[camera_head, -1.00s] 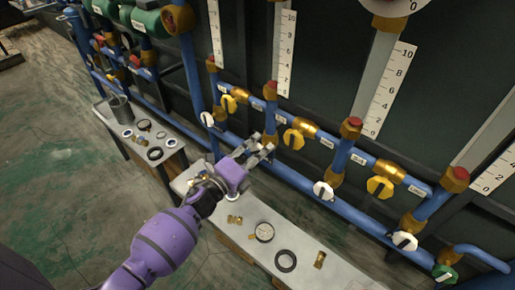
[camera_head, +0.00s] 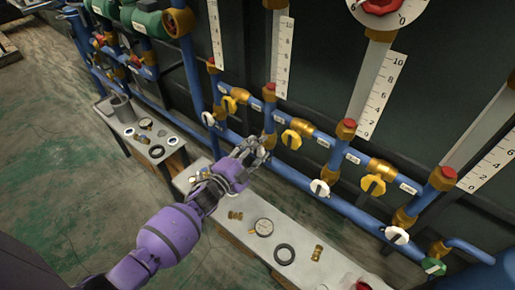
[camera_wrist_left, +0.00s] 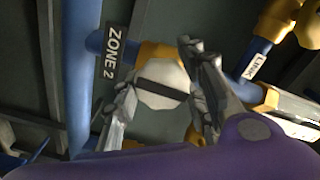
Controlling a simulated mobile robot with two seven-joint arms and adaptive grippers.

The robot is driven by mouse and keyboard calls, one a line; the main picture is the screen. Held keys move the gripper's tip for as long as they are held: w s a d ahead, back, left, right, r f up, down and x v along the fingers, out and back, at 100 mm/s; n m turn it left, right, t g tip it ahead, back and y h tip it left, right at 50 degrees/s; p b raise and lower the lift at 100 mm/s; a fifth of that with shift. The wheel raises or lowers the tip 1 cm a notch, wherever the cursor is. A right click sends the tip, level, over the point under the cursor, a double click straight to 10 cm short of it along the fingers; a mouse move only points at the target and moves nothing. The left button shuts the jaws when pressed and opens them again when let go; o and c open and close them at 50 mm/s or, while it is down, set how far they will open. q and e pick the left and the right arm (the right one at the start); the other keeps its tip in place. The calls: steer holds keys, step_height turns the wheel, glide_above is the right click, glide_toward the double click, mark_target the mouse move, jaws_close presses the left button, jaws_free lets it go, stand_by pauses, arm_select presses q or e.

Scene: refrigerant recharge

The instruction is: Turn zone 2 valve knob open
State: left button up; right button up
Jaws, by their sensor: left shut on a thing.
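The zone 2 valve knob (camera_wrist_left: 162,84) is a pale, many-sided knob with a dark bar across its face, set on a brass fitting. The ZONE 2 label (camera_wrist_left: 111,52) is beside it in the left wrist view. My left gripper (camera_wrist_left: 160,92) has one finger on each side of the knob and is shut on it. In the head view my left gripper (camera_head: 258,152) is at the lower blue pipe, and its fingers hide most of this knob. My right gripper is not in view.
Other white knobs (camera_head: 320,188) and yellow knobs (camera_head: 291,139) sit along the blue pipes. Below is a bench with a gauge (camera_head: 264,227), a black ring (camera_head: 284,255) and brass fittings (camera_head: 317,253). A smaller table (camera_head: 158,151) stands left.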

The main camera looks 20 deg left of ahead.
arm_select(q)
steer(key=shift+s+d+f+n, duration=0.1)
steer(key=shift+s+f+n, duration=0.15)
steer(key=shift+f, duration=0.25)
steer(key=o, duration=1)
steer(key=shift+o, duration=0.5)
steer(key=shift+w+r, duration=0.1)
steer(key=shift+r, duration=0.05)
steer(key=shift+r, duration=0.1)
steer(key=v, duration=1.2)
